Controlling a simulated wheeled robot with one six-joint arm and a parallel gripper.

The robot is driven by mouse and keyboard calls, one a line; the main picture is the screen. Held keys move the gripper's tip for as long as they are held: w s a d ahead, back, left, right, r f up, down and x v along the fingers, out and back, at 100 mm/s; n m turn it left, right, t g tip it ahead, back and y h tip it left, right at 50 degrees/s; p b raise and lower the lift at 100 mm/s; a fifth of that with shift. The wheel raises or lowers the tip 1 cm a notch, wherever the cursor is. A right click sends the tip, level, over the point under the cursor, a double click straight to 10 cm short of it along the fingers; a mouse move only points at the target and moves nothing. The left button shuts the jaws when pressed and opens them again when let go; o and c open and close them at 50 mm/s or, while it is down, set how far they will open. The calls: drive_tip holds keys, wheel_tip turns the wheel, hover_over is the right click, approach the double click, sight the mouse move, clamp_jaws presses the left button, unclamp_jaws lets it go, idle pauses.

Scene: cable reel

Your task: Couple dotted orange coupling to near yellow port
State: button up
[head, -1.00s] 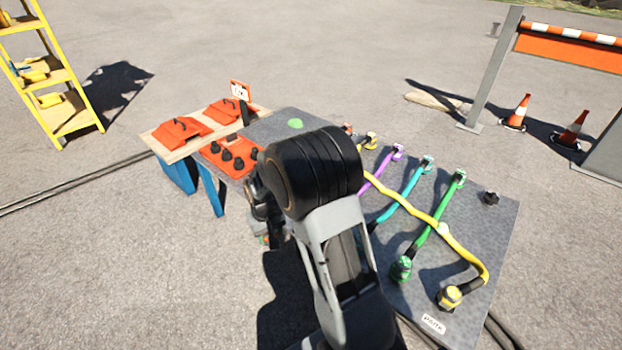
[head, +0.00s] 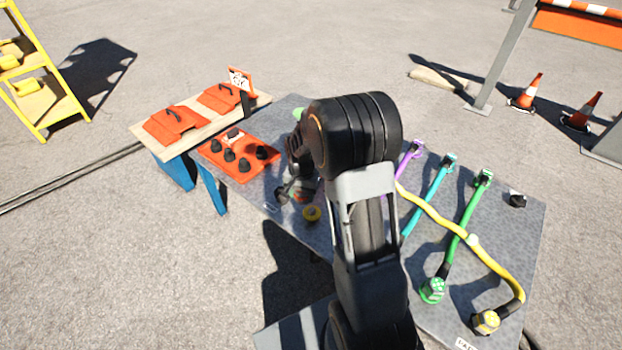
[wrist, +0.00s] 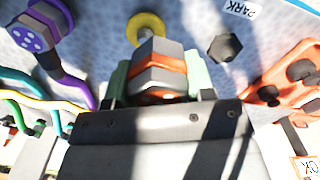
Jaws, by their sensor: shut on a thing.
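My gripper (wrist: 160,75) is shut on a grey coupling with orange bands (wrist: 158,70), held between its pale green fingers. In the head view my gripper (head: 300,182) is left of my dark arm, low over the grey panel, with a bit of the orange coupling (head: 302,196) showing. The yellow port (head: 312,213) is just below it there. In the wrist view the yellow port (wrist: 147,25) is a ring just beyond the coupling, partly covered by it. I cannot tell whether they touch.
A black knob (wrist: 224,47) stands beside the port, near a PARK label (wrist: 240,12). An orange plate with black knobs (head: 238,156) is to the left. Purple, teal, green (head: 465,220) and yellow (head: 495,265) cables lie to the right. A purple dotted coupling (wrist: 38,35) is close by.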

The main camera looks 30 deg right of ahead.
sight(313, 208)
drive_tip(key=d+f+m+b, duration=0.2)
drive_tip(key=f+m+b, duration=0.1)
drive_tip(key=d+f+m+b, duration=0.1)
drive_tip(key=f+b, duration=0.1)
drive_tip(key=shift+s+d, duration=0.1)
drive_tip(key=shift+s, duration=0.15)
drive_tip(key=shift+f+b, duration=0.6)
drive_tip(key=shift+f, duration=0.35)
drive_tip(key=shift+f, duration=0.5)
idle(0.5)
drive_tip(key=o, duration=1.1)
wheel_tip(313, 208, up, 14)
drive_tip(key=p, duration=0.5)
